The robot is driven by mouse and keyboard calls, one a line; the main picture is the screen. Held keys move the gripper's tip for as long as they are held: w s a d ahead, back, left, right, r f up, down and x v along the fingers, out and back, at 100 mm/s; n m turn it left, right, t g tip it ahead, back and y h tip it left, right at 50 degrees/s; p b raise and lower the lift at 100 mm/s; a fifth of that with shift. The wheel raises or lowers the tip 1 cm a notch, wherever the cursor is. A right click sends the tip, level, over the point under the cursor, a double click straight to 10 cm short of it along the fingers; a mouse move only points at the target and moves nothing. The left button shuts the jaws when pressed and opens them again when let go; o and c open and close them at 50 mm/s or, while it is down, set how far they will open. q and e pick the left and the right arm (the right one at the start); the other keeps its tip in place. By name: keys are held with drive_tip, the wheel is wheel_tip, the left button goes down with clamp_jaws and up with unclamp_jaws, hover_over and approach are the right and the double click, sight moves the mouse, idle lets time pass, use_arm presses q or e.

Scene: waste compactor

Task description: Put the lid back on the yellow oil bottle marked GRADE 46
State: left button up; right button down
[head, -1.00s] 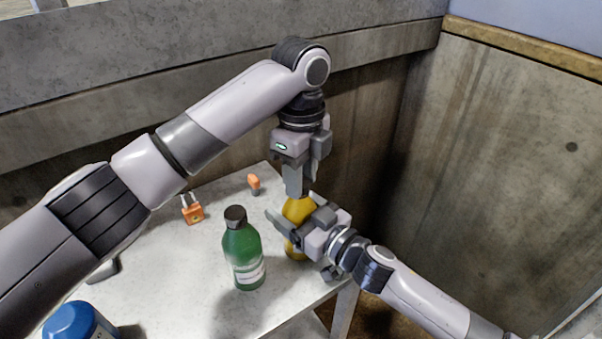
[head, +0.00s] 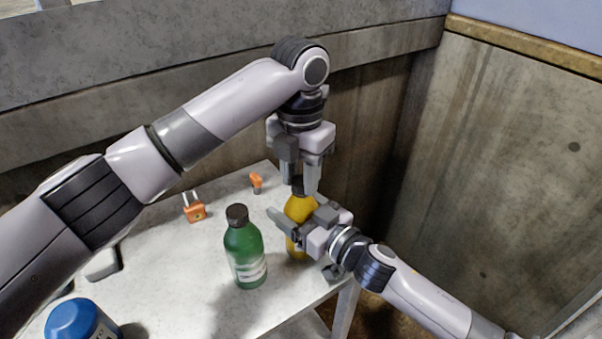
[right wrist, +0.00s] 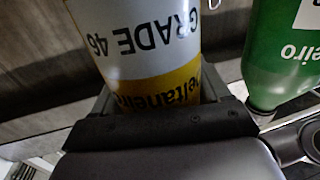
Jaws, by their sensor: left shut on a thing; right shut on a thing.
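The yellow oil bottle (head: 298,208) stands upright near the table's right edge. In the right wrist view its white label (right wrist: 150,40) reads GRADE 46, upside down. My right gripper (head: 292,232) is shut around the bottle's body from the right. A dark lid (head: 298,185) shows at the top of the bottle, between the fingers of my left gripper (head: 300,186). My left gripper points straight down and is shut on the lid. The fingers partly hide the lid, so I cannot tell how well it sits on the neck.
A green bottle with a dark cap (head: 244,250) stands just left of the yellow one. An orange padlock (head: 194,207), a small orange item (head: 256,183) and a blue-topped container (head: 78,322) are also on the table (head: 170,275). A concrete wall (head: 510,170) rises at the right.

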use_arm(q)
drive_tip(key=shift+m, duration=0.6)
drive_tip(key=o, duration=1)
drive_tip(key=shift+r, duration=0.1)
drive_tip(key=shift+r, duration=2.2)
drive_tip(key=shift+c, duration=0.4)
drive_tip(key=shift+n, duration=0.3)
